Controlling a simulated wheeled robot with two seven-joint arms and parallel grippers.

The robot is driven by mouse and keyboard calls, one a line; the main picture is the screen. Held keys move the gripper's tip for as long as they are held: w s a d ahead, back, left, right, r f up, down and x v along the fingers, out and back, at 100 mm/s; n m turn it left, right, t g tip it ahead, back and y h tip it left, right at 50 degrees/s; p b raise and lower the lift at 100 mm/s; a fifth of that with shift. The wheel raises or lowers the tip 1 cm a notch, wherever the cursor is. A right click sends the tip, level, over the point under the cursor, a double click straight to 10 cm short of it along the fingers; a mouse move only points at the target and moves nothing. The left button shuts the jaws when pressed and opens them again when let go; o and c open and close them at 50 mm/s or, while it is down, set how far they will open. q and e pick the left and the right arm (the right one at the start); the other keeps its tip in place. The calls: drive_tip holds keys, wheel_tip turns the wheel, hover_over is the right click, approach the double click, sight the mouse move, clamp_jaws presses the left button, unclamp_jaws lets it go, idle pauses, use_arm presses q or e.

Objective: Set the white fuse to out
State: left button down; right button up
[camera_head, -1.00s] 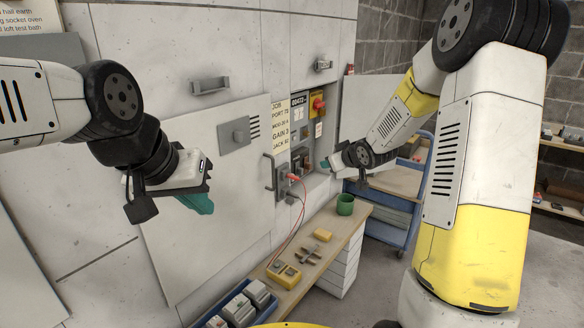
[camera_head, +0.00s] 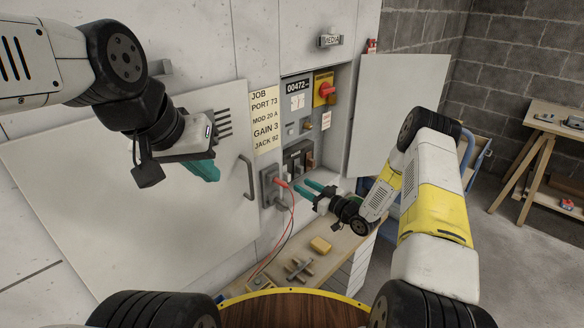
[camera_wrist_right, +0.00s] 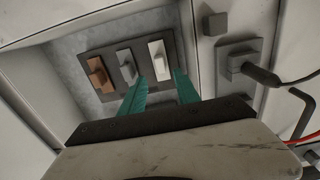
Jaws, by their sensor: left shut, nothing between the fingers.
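The white fuse (camera_wrist_right: 157,60) is in the right wrist view, at the right end of a dark fuse block (camera_wrist_right: 112,92), beside a grey fuse (camera_wrist_right: 126,66) and a brown fuse (camera_wrist_right: 99,74). In the head view the block (camera_head: 298,153) sits low in the open wall cabinet. My right gripper (camera_head: 303,188) is below the block in the head view. In the wrist view its two teal fingers (camera_wrist_right: 164,82) are apart and empty, pointing at the white fuse, their tips near its lower end; contact cannot be told. My left gripper (camera_head: 208,170) is shut and empty before the white panel.
A notice (camera_head: 264,120) hangs left of the cabinet. Inside are a meter (camera_head: 298,86) and a red rotary switch (camera_head: 327,90). A jack with a red plug (camera_head: 282,184) and cables is left of my right gripper. The cabinet door (camera_head: 390,105) stands open at right.

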sight(290, 178)
drive_tip(key=x, duration=0.7)
drive_tip(key=shift+w+a, duration=0.25)
drive_tip(key=shift+a, duration=0.05)
clamp_jaws()
idle(1.1)
